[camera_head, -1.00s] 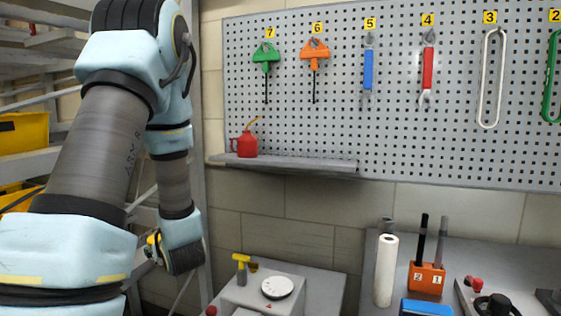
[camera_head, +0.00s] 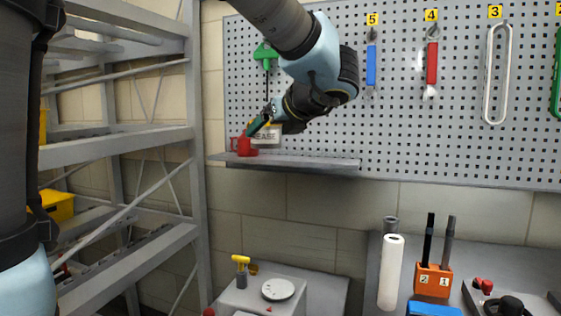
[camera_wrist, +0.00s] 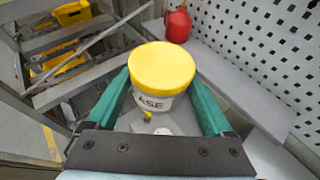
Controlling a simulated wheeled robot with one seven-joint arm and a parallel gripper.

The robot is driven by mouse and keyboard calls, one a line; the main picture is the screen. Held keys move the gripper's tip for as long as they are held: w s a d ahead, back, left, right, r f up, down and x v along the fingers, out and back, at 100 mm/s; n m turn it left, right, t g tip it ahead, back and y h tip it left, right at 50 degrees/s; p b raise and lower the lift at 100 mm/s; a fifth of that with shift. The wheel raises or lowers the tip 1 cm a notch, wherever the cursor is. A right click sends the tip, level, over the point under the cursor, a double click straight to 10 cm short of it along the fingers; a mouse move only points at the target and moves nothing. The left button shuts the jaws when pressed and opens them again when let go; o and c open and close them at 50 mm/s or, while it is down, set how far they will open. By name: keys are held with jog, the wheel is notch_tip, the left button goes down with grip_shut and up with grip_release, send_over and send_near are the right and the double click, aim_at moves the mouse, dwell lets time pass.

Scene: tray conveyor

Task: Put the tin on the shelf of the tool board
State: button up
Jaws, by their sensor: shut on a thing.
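The tin (camera_wrist: 162,70) is white with a yellow lid and dark lettering. My gripper (camera_wrist: 160,92) is shut on it, with a green finger on either side. In the head view the tin's white label (camera_head: 268,136) shows partly behind my gripper (camera_head: 262,124). The tin is upright or nearly so, at the left part of the grey shelf (camera_head: 310,163) of the tool board (camera_head: 400,150). I cannot tell whether its base touches the shelf. The shelf also shows in the wrist view (camera_wrist: 245,92).
A red oil can (camera_head: 244,147) stands on the shelf's left end, close to the tin; it also shows in the wrist view (camera_wrist: 178,26). The shelf's right part is bare. A grey rack (camera_head: 120,150) stands left. Tools hang on the board above.

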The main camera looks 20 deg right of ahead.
jog(key=shift+m+h, duration=0.4)
jog(key=shift+h, duration=0.1)
jog(key=w+d+p, duration=0.2)
jog(key=w+d, duration=0.2)
jog(key=w+d+p, duration=0.3)
jog(key=w+d, duration=0.1)
jog(key=d, duration=0.1)
jog(key=w+d+p, duration=0.3)
jog(key=w+d, duration=0.1)
jog(key=d, duration=0.1)
jog(key=shift+d+r, duration=0.15)
jog(key=shift+d, duration=0.05)
notch_tip(320, 180, down, 5)
jog(key=shift+r+p, duration=0.2)
jog(key=shift+p, duration=0.55)
jog(key=shift+w+d+f+p, duration=0.1)
jog(key=shift+w+f+p, duration=0.1)
jog(key=shift+p, duration=0.15)
jog(key=shift+f, duration=0.1)
jog(key=shift+f, duration=0.2)
jog(key=o, duration=1.5)
